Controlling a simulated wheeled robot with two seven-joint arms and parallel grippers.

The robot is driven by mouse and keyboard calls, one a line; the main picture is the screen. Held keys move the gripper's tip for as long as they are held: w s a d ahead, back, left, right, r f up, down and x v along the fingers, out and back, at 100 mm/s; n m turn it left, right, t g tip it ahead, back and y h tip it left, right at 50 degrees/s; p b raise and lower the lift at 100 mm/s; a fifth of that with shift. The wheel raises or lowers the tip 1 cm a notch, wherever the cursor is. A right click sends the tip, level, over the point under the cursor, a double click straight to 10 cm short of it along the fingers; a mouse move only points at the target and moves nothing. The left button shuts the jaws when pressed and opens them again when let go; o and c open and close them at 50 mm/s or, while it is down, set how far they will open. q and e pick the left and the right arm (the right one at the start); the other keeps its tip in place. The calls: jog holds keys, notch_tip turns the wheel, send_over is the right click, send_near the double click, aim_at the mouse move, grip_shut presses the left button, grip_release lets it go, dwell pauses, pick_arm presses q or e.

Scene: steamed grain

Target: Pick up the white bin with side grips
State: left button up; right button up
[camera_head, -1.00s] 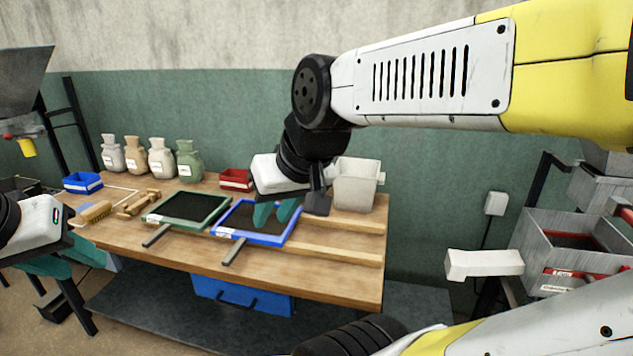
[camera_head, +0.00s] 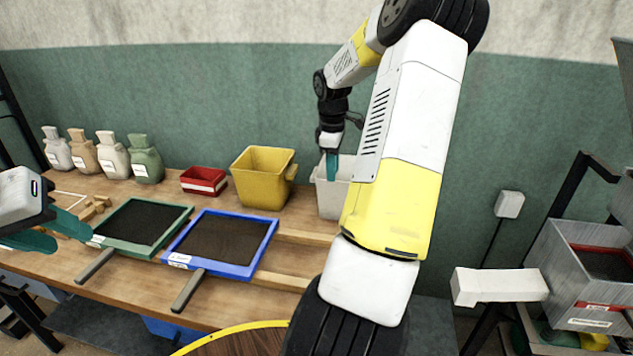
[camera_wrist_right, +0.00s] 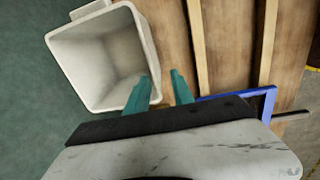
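The white bin (camera_head: 325,196) stands upright at the back right of the bench, partly hidden by my right arm. In the right wrist view I look into the empty white bin (camera_wrist_right: 98,58), and one side grip (camera_wrist_right: 90,9) shows at its top edge. My right gripper (camera_head: 332,168) points down at the bin's rim. In the right wrist view my right gripper (camera_wrist_right: 163,86) is open; one finger overlaps the bin's near right corner and the other is outside it. Contact cannot be told. My left gripper (camera_head: 62,228) is open and empty at the far left.
A yellow bin (camera_head: 262,180) stands left of the white bin, with a red box (camera_head: 204,181) beyond. Blue-framed (camera_head: 222,240) and green-framed (camera_head: 142,222) sieves lie in front. Several sacks (camera_head: 114,156) stand at the back left. Wooden rails (camera_head: 305,240) run along the bench.

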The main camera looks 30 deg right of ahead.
aim_at(340, 201)
jog(key=d+f, duration=0.2)
jog(key=f, duration=0.1)
jog(key=shift+w+d, duration=0.1)
jog(key=shift+d, duration=0.3)
notch_tip(340, 201, down, 7)
jog(key=shift+d+f, duration=0.1)
jog(key=shift+d, duration=0.05)
grip_shut()
dwell(1.2)
